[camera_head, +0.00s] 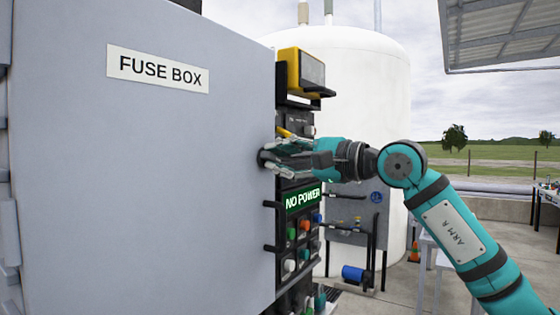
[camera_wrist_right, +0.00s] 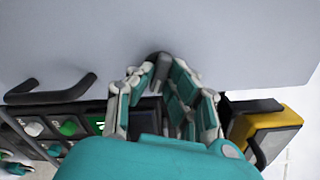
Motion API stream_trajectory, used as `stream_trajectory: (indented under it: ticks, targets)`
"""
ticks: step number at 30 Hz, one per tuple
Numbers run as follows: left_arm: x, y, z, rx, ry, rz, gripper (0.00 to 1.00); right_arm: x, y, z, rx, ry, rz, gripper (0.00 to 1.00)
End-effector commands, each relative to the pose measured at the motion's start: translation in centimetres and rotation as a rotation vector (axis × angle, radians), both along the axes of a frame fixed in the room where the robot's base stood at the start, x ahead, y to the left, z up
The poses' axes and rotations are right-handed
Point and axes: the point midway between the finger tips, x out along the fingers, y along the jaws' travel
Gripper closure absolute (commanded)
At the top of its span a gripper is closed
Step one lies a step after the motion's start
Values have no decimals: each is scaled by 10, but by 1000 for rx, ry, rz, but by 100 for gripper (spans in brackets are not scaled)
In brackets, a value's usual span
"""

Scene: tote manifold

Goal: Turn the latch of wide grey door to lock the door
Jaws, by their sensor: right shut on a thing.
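The wide grey door (camera_head: 140,170), labelled FUSE BOX, fills the left of the head view and looks closed. It spans the top of the right wrist view (camera_wrist_right: 230,40). The latch (camera_wrist_right: 160,58) is a dark rounded piece at the door's edge; in the head view (camera_head: 263,157) only a bit of it shows beside my fingers. My right gripper (camera_head: 275,155) reaches in from the right at the door's right edge. In the right wrist view its fingers (camera_wrist_right: 162,75) are closed around the latch, hiding most of it. My left gripper is not in view.
A panel with coloured buttons (camera_head: 304,228) and a green NO POWER sign (camera_head: 302,198) sits just right of the door, below my gripper. A yellow device (camera_head: 303,72) is above. Black handle bars (camera_wrist_right: 50,90) stick out nearby. A white tank (camera_head: 360,80) stands behind.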

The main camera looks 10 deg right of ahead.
Motion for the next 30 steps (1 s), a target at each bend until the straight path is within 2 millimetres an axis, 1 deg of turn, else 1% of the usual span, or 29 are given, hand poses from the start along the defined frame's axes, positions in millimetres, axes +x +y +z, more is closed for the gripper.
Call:
stream_trajectory:
  ticks: [6,15,30]
  targets:
    - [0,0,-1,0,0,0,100,0,0,0,-123,-122,1,100]
    - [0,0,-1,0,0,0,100,0,0,0,-235,-231,2,100]
    - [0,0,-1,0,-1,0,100,0,1,-1,-277,-272,2,100]
